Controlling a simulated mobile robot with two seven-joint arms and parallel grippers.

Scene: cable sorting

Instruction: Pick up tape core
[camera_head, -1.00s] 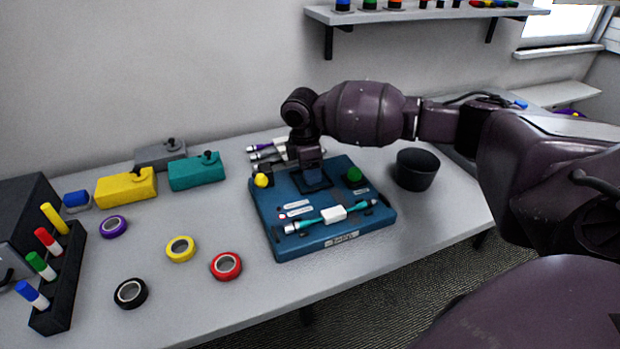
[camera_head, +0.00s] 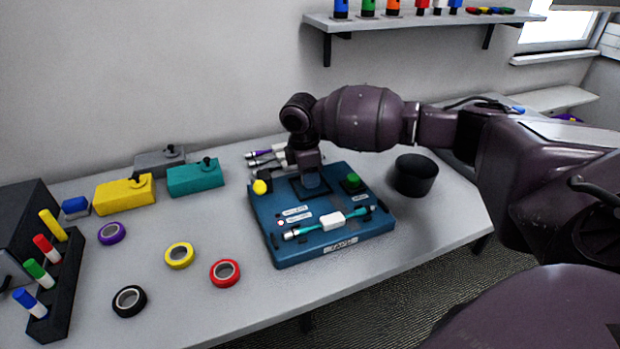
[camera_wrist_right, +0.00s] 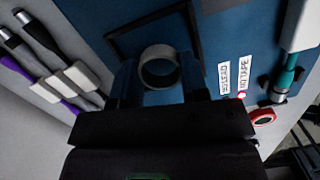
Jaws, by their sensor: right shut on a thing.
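The tape core (camera_wrist_right: 158,66), a small grey ring, is between the fingers of my right gripper (camera_wrist_right: 160,78) in the right wrist view. The gripper is shut on it. In the head view my right gripper (camera_head: 311,180) points down over the black square outline on the blue board (camera_head: 290,252). The core is hidden there by the gripper. I cannot tell whether the core still touches the board. My left gripper is not in view.
A teal cable with a white block (camera_head: 332,221) lies on the board's front. A green button (camera_head: 351,181) and yellow button (camera_head: 260,187) flank the gripper. A black cup (camera_head: 415,174) stands right. Tape rolls, including a red one (camera_head: 225,273), lie left.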

